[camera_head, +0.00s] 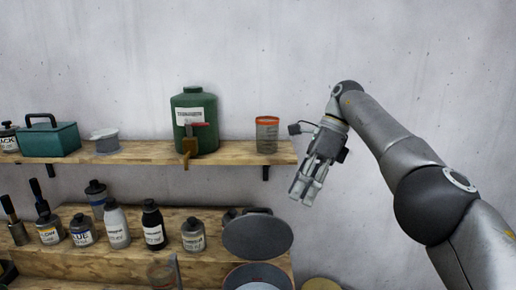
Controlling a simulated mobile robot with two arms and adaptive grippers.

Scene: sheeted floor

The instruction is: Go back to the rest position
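My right arm comes in from the right edge. Its grey gripper (304,190) hangs in the air, pointing down and to the left, just right of the upper shelf's end. Its fingertips lie close together, and I cannot tell whether they are parted or shut. I see nothing held in it. My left gripper is not in view.
The upper wooden shelf (150,153) holds a teal box (50,141), a green canister (193,125) with a tap and a clear cup with an orange rim (267,136). Several bottles and a dark round pan (257,236) stand below. The wall above is bare.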

